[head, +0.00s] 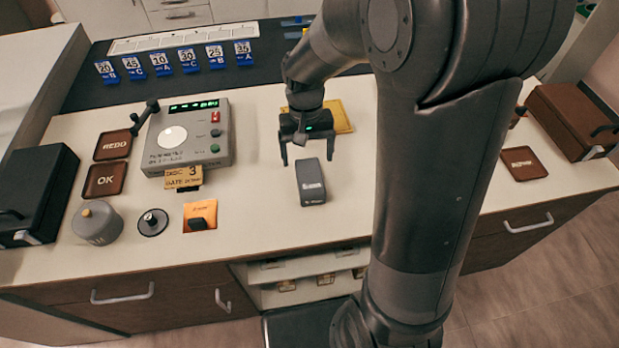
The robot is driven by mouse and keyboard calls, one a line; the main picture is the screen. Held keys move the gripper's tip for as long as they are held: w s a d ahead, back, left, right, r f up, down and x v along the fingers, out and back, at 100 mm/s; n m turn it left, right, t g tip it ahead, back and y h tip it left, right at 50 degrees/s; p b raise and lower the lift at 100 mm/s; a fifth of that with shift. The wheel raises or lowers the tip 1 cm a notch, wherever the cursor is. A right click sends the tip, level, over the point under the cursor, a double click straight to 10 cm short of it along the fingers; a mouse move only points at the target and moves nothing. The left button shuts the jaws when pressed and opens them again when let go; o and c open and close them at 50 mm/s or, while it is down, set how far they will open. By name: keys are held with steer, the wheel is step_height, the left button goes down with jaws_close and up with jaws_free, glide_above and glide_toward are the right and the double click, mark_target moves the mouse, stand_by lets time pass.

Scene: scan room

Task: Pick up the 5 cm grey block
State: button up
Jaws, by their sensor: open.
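A dark grey block (311,183) with a small pale label on its face stands on the cream worktop, near the middle of the head view. Its size cannot be read from here. My gripper (308,157) is just behind and above the block. Its two fingers point down and are spread apart, with nothing between them that I can make out. I cannot tell the exact height of the fingertips over the worktop. A grey cylinder (98,224) stands at the left front.
A yellow pad (340,117) lies behind my gripper. A grey control box (187,137) stands to the left, with brown OK (106,180) and REDO trays beyond it. Black (40,190) and brown (570,122) cases sit at the sides. The worktop (262,215) left of the block is clear.

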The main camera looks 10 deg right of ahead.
mark_target(310, 176)
steer(key=f, duration=0.5)
steer(key=s+f, duration=0.1)
steer(key=f, duration=0.2)
steer(key=shift+d+f, duration=0.2)
steer(key=shift+f, duration=0.1)
steer(key=shift+c, duration=0.4)
steer(key=c, duration=1)
steer(key=shift+r, duration=0.1)
